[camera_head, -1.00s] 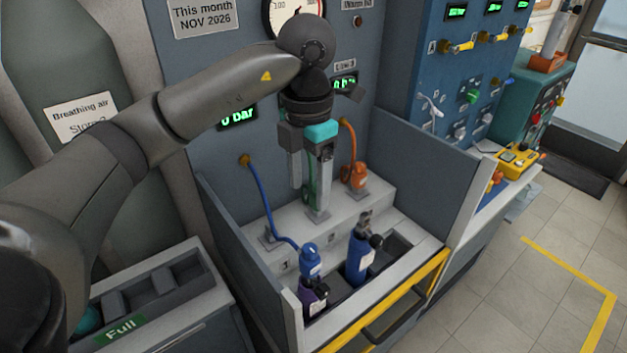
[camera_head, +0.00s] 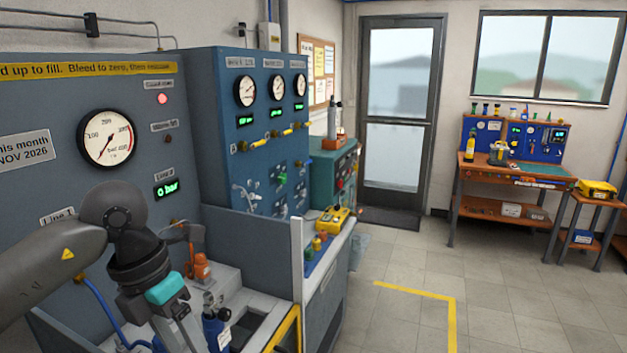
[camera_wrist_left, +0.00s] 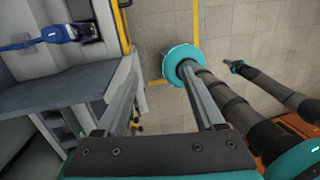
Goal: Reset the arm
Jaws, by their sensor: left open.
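My left arm comes in from the left in the head view, in front of the blue-grey panel. My left gripper (camera_head: 186,326) hangs down and to the right of its teal collar, over the fill bench. Its fingers run towards the bottom edge of the picture. A blue cylinder (camera_head: 216,331) stands in the bench just right of the gripper, partly cut off.
The panel holds a round gauge (camera_head: 106,137) and a green "0 bar" display (camera_head: 166,187). An orange connector (camera_head: 201,268) stands behind the gripper. A grey side wall (camera_head: 250,250) bounds the bench, with a yellow device (camera_head: 333,220) beyond. Open floor lies right, towards a workbench (camera_head: 512,180).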

